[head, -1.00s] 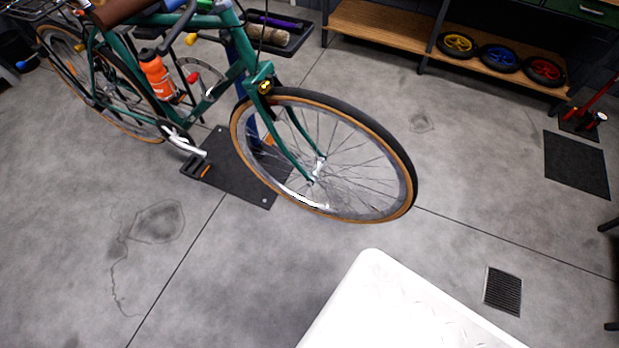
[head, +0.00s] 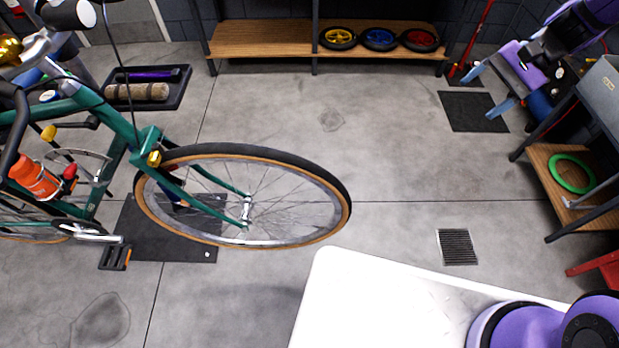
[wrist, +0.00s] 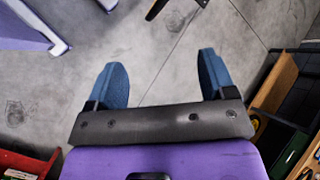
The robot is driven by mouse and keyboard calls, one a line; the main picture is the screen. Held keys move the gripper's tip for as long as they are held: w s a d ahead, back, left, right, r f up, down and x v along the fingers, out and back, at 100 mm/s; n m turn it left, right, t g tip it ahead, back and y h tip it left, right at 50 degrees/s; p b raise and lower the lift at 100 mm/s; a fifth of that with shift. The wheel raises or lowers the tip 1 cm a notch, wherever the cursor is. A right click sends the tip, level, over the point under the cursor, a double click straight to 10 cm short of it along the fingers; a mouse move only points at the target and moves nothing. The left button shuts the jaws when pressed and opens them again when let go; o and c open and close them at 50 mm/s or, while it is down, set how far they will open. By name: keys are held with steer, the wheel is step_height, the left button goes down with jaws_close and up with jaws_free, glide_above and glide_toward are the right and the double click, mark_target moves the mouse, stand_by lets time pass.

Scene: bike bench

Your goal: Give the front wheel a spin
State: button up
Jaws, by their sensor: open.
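The bike's front wheel (head: 345,205) has a black tyre, a tan sidewall and thin spokes. It hangs off the floor at the front of the green bike (head: 125,125) in the head view. My gripper (head: 490,92) is at the upper right of the head view, well to the right of the wheel and apart from it. Its two blue fingers are spread with nothing between them. In the wrist view my gripper (wrist: 162,80) shows the same open fingers over bare floor. The wheel cannot be made out in the wrist view.
A wooden shelf (head: 265,40) with small yellow, blue and red wheels stands at the back. A bench (head: 545,160) with a green ring (head: 571,174) is at the right. A floor grate (head: 457,247) lies right of the wheel.

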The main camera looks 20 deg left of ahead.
steer(key=w+a+f+m+g+y, duration=0.1)
steer(key=a+f+m+y, duration=0.1)
steer(key=f, duration=0.9)
steer(key=w+a+f+m+g+y, duration=0.1)
steer(key=a+f+m+y, duration=0.15)
steer(key=f, duration=0.85)
steer(key=s+a+f+m+t+y, duration=0.1)
steer(key=s+a+f+m, duration=0.1)
steer(key=f, duration=0.8)
steer(key=s+a+f+m+y, duration=0.1)
steer(key=s+a+f+m, duration=0.2)
steer(key=f, duration=0.6)
steer(key=shift+s+a+f+t+y, duration=0.35)
steer(key=shift+s+a+f+t, duration=0.05)
steer(key=shift+s+a, duration=0.45)
steer(key=shift+m, duration=0.25)
glide_toward(341, 183)
steer(key=shift+x, duration=5.6)
